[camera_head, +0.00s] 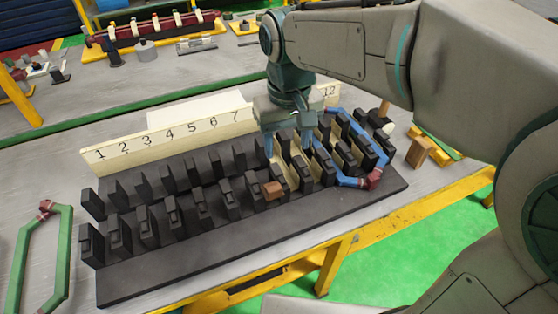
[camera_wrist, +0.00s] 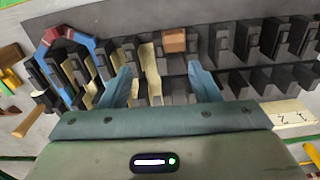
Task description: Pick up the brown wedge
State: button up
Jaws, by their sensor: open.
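The brown wedge (camera_head: 272,190) is a small brown block at the front row of black stator teeth, near the middle of the black base (camera_head: 240,238). It also shows in the wrist view (camera_wrist: 174,40), at top centre, beyond the fingertips. My gripper (camera_head: 288,148) is open above the teeth, behind the wedge and slightly to its right in the head view. In the wrist view its two blue-grey fingers (camera_wrist: 160,72) point toward the teeth, with cream strips and black teeth between them. Nothing is held, and the wedge is apart from the fingers.
A blue coil (camera_head: 348,181) with a red-brown end sits around teeth at the right. A cream numbered board (camera_head: 165,139) stands behind the teeth. A green coil (camera_head: 64,250) lies at the left. Wooden pieces (camera_head: 418,153) lie beyond the right end. The base's front strip is clear.

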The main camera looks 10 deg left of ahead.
jog(key=a, duration=0.2)
send_over(274, 187)
jog(key=shift+n, duration=0.3)
notch_tip(274, 187, down, 8)
jog(key=shift+w+a+f, duration=0.1)
notch_tip(274, 187, down, 6)
jog(key=shift+r+p, duration=0.25)
jog(key=shift+p, duration=0.25)
jog(key=c, duration=1.1)
